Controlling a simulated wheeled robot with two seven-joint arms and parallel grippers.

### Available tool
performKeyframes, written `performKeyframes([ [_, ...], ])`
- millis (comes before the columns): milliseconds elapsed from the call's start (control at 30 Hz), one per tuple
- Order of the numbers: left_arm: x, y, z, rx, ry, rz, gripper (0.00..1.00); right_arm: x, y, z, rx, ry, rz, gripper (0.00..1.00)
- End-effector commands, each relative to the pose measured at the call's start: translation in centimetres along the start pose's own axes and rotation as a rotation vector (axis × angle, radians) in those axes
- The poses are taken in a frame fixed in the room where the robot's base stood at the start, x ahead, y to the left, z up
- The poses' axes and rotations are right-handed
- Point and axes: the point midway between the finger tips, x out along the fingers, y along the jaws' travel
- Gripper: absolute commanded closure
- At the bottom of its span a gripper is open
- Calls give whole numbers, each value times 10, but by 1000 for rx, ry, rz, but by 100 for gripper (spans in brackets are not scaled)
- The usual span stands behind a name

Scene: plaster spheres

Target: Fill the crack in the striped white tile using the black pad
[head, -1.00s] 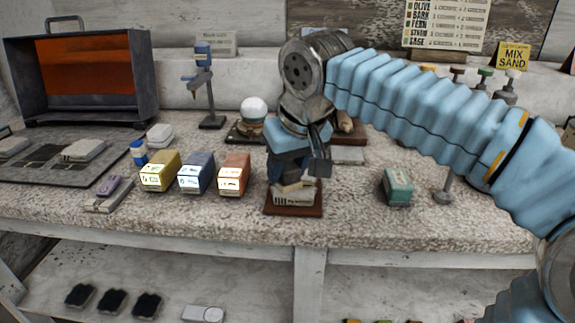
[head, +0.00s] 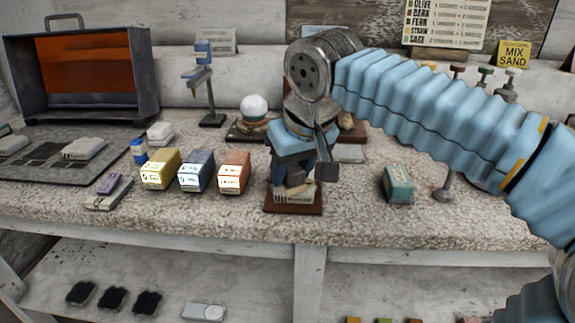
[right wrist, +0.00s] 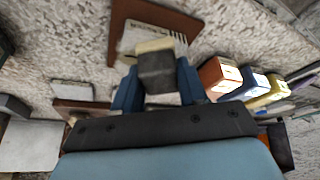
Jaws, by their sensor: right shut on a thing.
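The striped white tile (head: 293,198) lies on a reddish-brown board (head: 270,207) near the table's front edge. In the right wrist view the white tile with dark stripes (right wrist: 181,42) shows on the brown board (right wrist: 128,20). My right gripper (head: 292,178) is directly above the tile, pointing down. In the right wrist view its blue fingers (right wrist: 157,88) are shut on a dark grey block with a cream face, seemingly the black pad (right wrist: 157,72). The pad is over the tile and hides part of it; I cannot tell if they touch. The crack is not visible. My left gripper is not in view.
Yellow (head: 160,170), blue (head: 196,171) and orange (head: 234,173) blocks stand left of the board. A teal box (head: 397,185) is at right. A white sphere (head: 254,108) sits behind. Several black pieces lie on the lower shelf. The tabletop between board and teal box is clear.

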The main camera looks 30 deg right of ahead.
Motion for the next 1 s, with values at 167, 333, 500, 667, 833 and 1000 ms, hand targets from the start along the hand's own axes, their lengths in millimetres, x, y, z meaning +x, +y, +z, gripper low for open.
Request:
performKeyframes([
  [167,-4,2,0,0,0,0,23,1,0,-5,0,-5,0,82],
  [333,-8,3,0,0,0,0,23,5,0,-14,0,-4,0,82],
  [500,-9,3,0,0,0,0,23,8,0,-21,0,-4,-1,82],
  [667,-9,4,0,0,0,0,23,10,0,-28,0,-2,-1,82],
  [833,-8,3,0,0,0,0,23,12,0,-27,0,-1,0,82],
  [1000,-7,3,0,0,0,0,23,9,0,-23,0,-1,-1,82],
])
